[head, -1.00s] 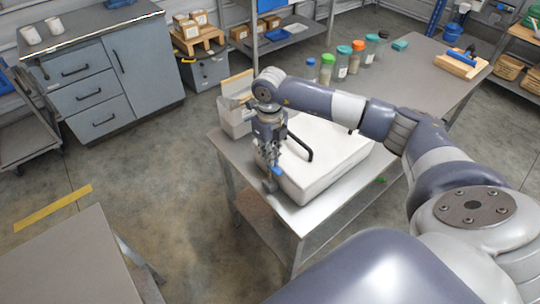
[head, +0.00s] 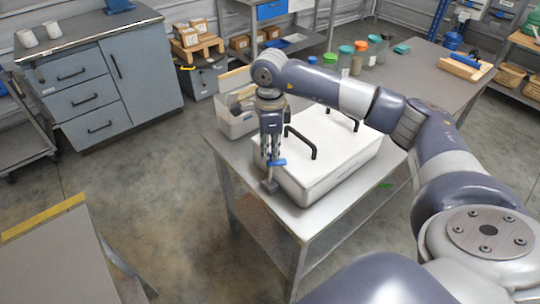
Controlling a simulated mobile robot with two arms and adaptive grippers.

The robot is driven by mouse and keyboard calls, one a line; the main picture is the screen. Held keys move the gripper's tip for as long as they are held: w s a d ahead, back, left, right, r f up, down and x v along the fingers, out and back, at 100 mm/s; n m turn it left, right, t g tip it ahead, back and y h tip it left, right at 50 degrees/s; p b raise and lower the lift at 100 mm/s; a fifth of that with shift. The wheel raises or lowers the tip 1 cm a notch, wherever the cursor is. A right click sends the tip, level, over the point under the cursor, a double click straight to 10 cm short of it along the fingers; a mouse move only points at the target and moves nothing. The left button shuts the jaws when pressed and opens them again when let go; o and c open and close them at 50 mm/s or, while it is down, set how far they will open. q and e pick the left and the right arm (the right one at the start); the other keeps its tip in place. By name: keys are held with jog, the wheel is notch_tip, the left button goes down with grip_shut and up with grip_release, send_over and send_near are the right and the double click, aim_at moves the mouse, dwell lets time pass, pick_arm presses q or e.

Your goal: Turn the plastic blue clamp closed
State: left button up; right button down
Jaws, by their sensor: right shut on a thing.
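The blue clamp (head: 276,163) is a small blue piece at the near left corner of the white hopper box (head: 318,180). My right gripper (head: 272,160) points down at that corner and is shut on the blue clamp. Its fingers hide part of the clamp. A dark grey fitting (head: 270,186) sits just below it at the table top. The box has a pale lid with two black handles (head: 300,142). My left gripper is not in the view.
The box stands on a metal table (head: 232,160). A grey bin (head: 236,118) stands behind my right wrist. Several jars (head: 345,60) stand on the bench at the back. Another table (head: 60,265) is at lower left.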

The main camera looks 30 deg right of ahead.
jog(key=n+b, duration=0.2)
jog(key=n, duration=0.1)
jog(key=shift+n, duration=0.3)
jog(key=shift+w+r+n+b, duration=0.1)
jog(key=shift+n+b, duration=0.55)
jog(key=shift+n, duration=0.75)
jog(key=c, duration=1.8)
grip_release()
jog(key=shift+o, duration=0.2)
notch_tip(320, 180, up, 12)
